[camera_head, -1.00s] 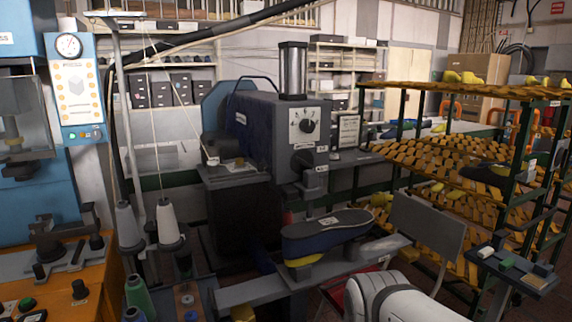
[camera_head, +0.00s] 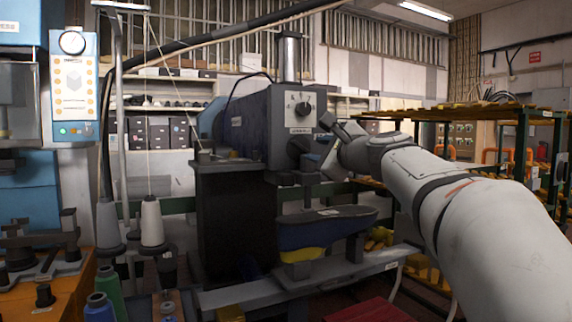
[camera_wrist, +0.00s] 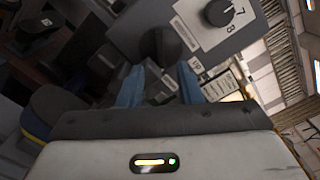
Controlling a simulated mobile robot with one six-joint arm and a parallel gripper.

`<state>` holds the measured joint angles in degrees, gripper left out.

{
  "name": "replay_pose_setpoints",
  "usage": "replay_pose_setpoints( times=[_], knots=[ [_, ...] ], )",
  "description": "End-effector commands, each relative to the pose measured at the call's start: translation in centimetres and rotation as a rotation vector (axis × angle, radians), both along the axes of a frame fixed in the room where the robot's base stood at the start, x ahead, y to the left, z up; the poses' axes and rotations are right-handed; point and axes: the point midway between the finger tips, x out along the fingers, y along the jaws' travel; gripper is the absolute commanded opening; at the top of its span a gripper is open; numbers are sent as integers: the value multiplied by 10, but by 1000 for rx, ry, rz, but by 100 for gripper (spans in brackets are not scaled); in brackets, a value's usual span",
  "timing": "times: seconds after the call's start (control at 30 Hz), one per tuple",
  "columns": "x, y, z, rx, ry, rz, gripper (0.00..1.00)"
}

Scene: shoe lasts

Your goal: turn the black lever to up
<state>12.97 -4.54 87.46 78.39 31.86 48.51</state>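The grey-blue machine (camera_head: 255,125) stands in the middle of the head view. Its front carries a dial knob (camera_head: 303,107) and, below it, a black lever (camera_head: 299,146). In the wrist view the black lever (camera_wrist: 159,46) is a dark, rounded handle just beyond my fingertips, and the dial knob (camera_wrist: 217,12) is at upper right. My gripper (camera_wrist: 160,70) is open, its two blue fingers apart with nothing clearly between them. The lever lies ahead of the gap; contact cannot be told. In the head view my gripper (camera_head: 326,142) is close to the machine's right front.
A dark blue shoe last (camera_head: 325,228) with a yellow base stands on a grey ledge below. A green rack (camera_head: 523,150) is at right. Thread cones (camera_head: 151,222) and an orange bench (camera_head: 60,290) are at left.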

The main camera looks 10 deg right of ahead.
Motion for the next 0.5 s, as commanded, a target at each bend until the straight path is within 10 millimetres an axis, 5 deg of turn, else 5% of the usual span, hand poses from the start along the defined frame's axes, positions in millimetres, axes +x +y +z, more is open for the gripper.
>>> replay_pose_setpoints(
  times=[0.5],
  knots=[
    [67, 22, 1, 3, 0, 1, 32]
  ],
)
